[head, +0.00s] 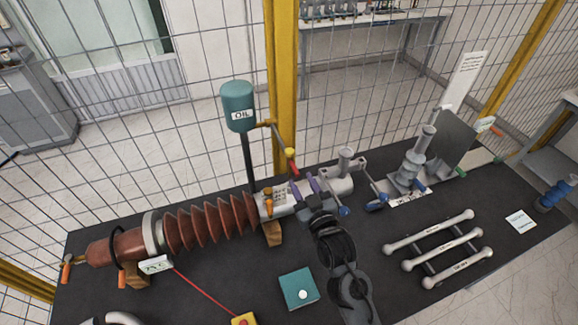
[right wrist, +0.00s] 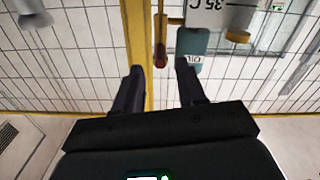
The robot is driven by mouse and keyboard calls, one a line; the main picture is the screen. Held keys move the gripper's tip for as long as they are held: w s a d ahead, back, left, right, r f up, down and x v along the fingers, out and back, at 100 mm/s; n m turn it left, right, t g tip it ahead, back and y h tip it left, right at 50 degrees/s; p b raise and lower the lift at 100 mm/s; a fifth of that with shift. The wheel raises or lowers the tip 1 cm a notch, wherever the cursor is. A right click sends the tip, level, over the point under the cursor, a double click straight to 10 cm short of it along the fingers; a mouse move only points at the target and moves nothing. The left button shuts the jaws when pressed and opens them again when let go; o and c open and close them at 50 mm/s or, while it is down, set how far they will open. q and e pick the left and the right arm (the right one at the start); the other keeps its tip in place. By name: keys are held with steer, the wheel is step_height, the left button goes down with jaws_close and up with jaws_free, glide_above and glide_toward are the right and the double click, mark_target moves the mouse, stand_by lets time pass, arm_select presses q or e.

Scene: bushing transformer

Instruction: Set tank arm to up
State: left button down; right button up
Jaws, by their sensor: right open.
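The teal oil tank (head: 238,108) stands on a dark post behind the brown ribbed bushing (head: 210,222). A thin arm runs from a brass fitting beside the tank down and right to a yellow joint (head: 290,152), with a red handle (head: 294,168) hanging below it. My right gripper (head: 304,185) is open just below the red handle. In the right wrist view the red handle (right wrist: 160,52) shows between the open fingertips, and I see no contact. The tank (right wrist: 192,42) shows beyond the right-hand finger. My left gripper is not in view.
A yellow post (head: 284,80) and wire fence stand behind the black table. Grey metal fittings (head: 345,165) lie right of my gripper. Several grey bars (head: 435,240) lie at the right. A teal box (head: 299,288) and a yellow block (head: 244,319) sit at the front.

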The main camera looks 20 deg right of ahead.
mark_target(291, 161)
steer(key=w+p, duration=0.1)
steer(key=w, duration=0.7)
steer(key=shift+w+a, duration=0.1)
steer(key=shift+w, duration=0.05)
steer(key=shift+c, duration=0.4)
jaws_close()
